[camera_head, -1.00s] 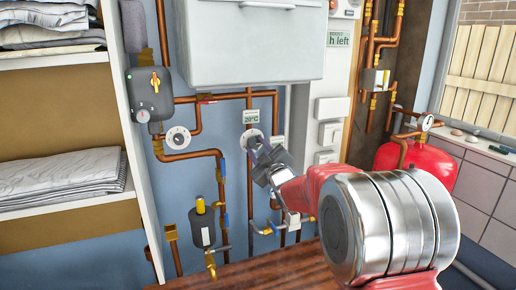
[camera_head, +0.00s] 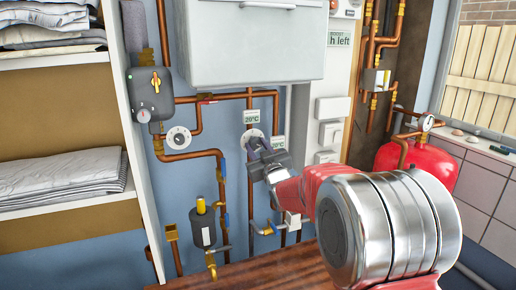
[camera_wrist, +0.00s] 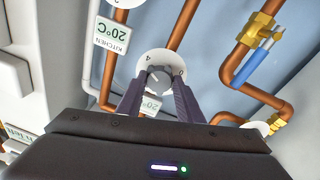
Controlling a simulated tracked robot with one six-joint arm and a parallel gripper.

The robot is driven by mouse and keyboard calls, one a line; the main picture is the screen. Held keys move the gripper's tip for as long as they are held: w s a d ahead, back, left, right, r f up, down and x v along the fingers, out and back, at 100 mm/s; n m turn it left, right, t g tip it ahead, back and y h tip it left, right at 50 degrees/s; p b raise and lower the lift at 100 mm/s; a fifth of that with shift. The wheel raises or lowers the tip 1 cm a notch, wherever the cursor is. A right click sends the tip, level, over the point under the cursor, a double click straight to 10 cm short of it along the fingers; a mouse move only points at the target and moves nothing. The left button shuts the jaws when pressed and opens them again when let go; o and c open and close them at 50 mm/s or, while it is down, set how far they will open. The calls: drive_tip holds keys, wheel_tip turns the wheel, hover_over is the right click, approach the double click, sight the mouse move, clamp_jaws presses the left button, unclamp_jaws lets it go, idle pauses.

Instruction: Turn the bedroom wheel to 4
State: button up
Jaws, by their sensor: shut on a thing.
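A white dial disc with a grey knob (camera_wrist: 159,78) is in the middle of the wrist view. A "4" shows at its upper left and another figure at its right, partly hidden. A small pale mark shows on the knob; I cannot tell exactly which figure it points to. My gripper (camera_wrist: 161,88) is shut on this knob, one dark finger on each side. In the head view my gripper (camera_head: 263,152) covers most of the dial (camera_head: 252,134), which sits below a "20°C" label (camera_head: 251,117). The room name there is too small to read.
A second label (camera_wrist: 113,35), "KITCHEN 20°C", shows beside the gripped dial. Another white dial (camera_head: 179,138) is to the left. Copper pipes (camera_head: 193,155) run around, with a blue lever (camera_wrist: 252,69) nearby. A white cabinet (camera_head: 255,45) hangs above, and shelves (camera_head: 60,205) stand at left.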

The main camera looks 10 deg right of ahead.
drive_tip(key=shift+d+f, duration=0.15)
drive_tip(key=shift+f, duration=0.3)
drive_tip(key=o, duration=0.7)
drive_tip(key=shift+c, duration=0.2)
drive_tip(key=o, duration=0.4)
drive_tip(key=shift+r, duration=0.25)
drive_tip(key=shift+c, duration=0.2)
drive_tip(key=s+d+f, duration=0.1)
drive_tip(key=s, duration=1.2)
drive_tip(key=shift+s+d+f, duration=0.25)
drive_tip(key=shift+s+d, duration=0.05)
